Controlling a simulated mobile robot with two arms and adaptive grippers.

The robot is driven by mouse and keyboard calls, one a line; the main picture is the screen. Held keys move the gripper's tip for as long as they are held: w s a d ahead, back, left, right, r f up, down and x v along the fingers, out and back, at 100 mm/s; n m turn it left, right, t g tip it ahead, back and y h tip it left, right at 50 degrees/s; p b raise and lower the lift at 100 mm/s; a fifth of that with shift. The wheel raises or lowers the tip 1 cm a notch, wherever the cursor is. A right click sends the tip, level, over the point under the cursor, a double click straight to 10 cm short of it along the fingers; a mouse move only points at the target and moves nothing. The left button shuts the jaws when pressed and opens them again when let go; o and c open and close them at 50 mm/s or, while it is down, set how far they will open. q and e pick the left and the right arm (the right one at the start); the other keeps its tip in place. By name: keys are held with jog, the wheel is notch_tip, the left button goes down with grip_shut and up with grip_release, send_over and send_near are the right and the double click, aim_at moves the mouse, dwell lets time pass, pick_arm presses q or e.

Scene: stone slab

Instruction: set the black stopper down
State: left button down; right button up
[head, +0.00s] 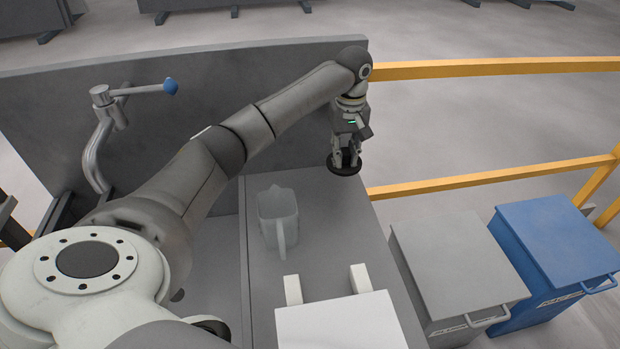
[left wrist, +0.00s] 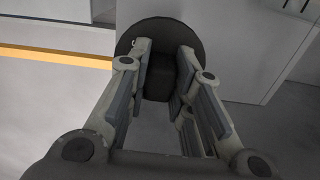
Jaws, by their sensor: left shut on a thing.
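The black stopper (head: 343,169) is a dark disc with a raised grip on top. My left gripper (head: 344,155) is shut on that grip, and the disc hangs below the fingers near the right rear edge of the grey bench top (head: 318,195). The head view does not clearly show whether the disc touches the bench. In the left wrist view the stopper (left wrist: 158,80) sits between the fingertips of my left gripper (left wrist: 160,72). My right gripper is not in view.
A translucent jug (head: 277,217) stands on the bench, front left of the stopper. A white block-like item (head: 345,322) with two prongs is nearer. Yellow rails (head: 490,66), a grey bin (head: 455,265) and a blue bin (head: 555,245) are to the right. A metal tap-like fixture (head: 105,125) stands left.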

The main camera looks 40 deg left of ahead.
pick_arm(q)
send_over(339, 191)
jog(key=shift+n, duration=0.3)
notch_tip(339, 191, down, 5)
jog(key=shift+r+p, duration=0.2)
jog(key=shift+p, duration=0.15)
notch_tip(339, 191, down, 6)
jog(key=shift+w+r+p, duration=0.1)
jog(key=shift+p, duration=0.25)
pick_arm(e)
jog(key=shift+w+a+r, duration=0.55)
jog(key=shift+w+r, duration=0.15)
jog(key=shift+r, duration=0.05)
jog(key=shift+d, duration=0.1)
pick_arm(q)
jog(key=c, duration=1.3)
grip_release()
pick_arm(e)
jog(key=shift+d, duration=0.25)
